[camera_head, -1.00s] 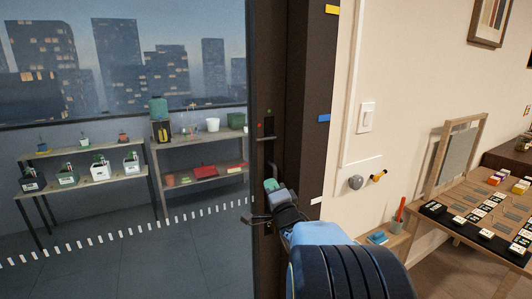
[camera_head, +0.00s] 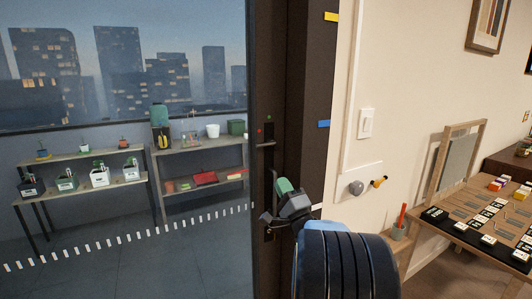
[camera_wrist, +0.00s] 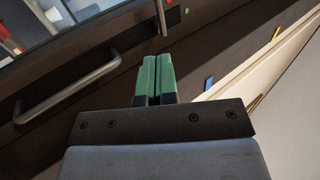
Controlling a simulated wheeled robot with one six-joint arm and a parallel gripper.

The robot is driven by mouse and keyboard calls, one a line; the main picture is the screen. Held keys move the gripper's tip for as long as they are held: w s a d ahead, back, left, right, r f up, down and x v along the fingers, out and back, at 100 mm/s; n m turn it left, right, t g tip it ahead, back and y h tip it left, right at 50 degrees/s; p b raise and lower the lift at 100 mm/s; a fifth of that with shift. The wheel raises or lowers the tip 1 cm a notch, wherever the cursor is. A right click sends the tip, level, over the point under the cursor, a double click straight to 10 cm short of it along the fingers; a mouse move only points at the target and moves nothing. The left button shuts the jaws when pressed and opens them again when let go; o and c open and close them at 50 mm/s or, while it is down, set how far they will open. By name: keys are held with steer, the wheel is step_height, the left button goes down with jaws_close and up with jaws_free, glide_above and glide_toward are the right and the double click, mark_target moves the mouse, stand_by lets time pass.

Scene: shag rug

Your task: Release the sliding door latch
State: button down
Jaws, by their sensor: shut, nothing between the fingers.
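The sliding door's latch is a grey lever (camera_head: 264,143) on a dark plate with a red and a green dot, at the door's right edge. In the wrist view the lever (camera_wrist: 161,16) points toward my fingertips, with a gap between. A grey pull handle (camera_wrist: 70,88) is at the left there. My gripper (camera_head: 281,184) is below and slightly right of the lever, partly covering the handle area in the head view. Its green fingers (camera_wrist: 157,60) are together, with nothing between them.
The dark door frame (camera_head: 300,80) carries yellow and blue (camera_head: 323,124) tags. A light switch (camera_head: 366,123) and a small panel with knobs (camera_head: 356,188) are on the wall at right. A table (camera_head: 455,225) with small items stands far right. Shelves (camera_head: 80,165) stand behind the glass.

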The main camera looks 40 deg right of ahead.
steer(key=p+x, duration=0.3)
steer(key=x, duration=0.9)
steer(key=shift+w+r+p, duration=0.2)
steer(key=shift+w+p, duration=0.1)
steer(key=shift+d+m, duration=0.15)
steer(key=shift+m, duration=0.15)
